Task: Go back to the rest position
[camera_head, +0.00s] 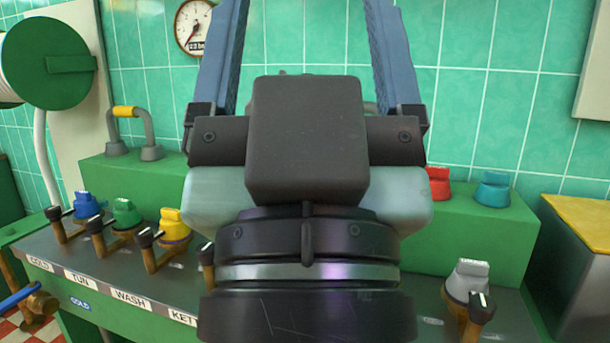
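My gripper (306,22) fills the middle of the head view, seen from behind its dark wrist. Its two blue-grey fingers point up the picture and stand wide apart. Only green wall tiles show between them. The very ends of the fingers are cut off by the top edge. The gripper is in front of a green control panel and hides the panel's middle.
On the panel (508,225) stand blue (88,205), green (126,213), yellow (174,225), red (439,183), teal (493,190) and grey (467,278) knobs, with levers in front. A bent pipe handle (133,130) and a gauge (193,27) are behind. A yellow-topped box (583,219) is at right.

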